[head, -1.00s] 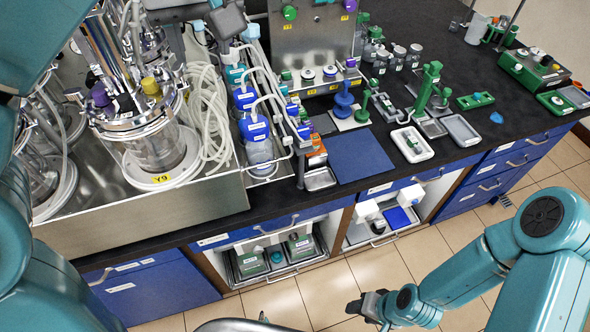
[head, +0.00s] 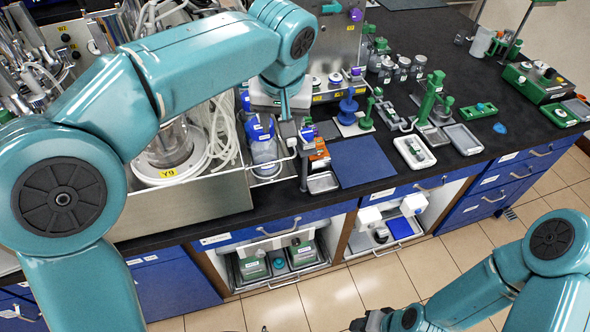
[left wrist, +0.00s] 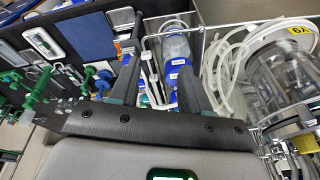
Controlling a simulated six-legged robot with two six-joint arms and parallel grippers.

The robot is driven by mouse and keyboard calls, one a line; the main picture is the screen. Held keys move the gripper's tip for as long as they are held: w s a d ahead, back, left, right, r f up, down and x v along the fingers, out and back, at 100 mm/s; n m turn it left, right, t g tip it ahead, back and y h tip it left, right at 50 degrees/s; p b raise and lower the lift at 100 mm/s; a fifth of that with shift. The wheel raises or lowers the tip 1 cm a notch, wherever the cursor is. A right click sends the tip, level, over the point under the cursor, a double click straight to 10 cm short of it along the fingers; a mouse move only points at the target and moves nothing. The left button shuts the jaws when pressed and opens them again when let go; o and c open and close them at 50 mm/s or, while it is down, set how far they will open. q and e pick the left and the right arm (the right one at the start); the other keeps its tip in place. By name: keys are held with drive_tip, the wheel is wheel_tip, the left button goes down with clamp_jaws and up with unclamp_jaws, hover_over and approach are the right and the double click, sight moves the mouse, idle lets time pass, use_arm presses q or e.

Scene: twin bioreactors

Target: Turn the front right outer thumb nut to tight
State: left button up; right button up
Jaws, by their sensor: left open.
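The bioreactor vessel marked Y9 (head: 168,146) stands on the left of the bench, a glass jar on a white base. My left arm crosses in front of it and hides its headplate, so I cannot make out the front right outer thumb nut. The vessel also shows at the right of the left wrist view (left wrist: 285,72), with chrome parts below it. My left gripper (head: 292,132) is over the blue-capped bottles, right of the vessel; its fingers (left wrist: 150,45) are open and apart, with nothing between them. My right gripper (head: 366,322) is low at the bottom edge, over the floor.
Coiled clear tubing (head: 218,125) lies between the vessel and the blue-capped bottles (head: 262,140). A steel panel (head: 335,45) stands behind my left gripper. A blue mat (head: 362,160) is bare. Green tools (head: 428,95) and trays (head: 414,152) stand farther right.

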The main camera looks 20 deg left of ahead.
use_arm(q)
wheel_tip(320, 180, down, 14)
drive_tip(key=d+m+g+h, duration=0.1)
drive_tip(key=d, duration=0.1)
drive_tip(key=shift+d+r+m+h, duration=0.15)
drive_tip(key=shift+r+m+h, duration=0.1)
drive_tip(key=shift+m+h, duration=0.05)
drive_tip(key=shift+w, duration=0.2)
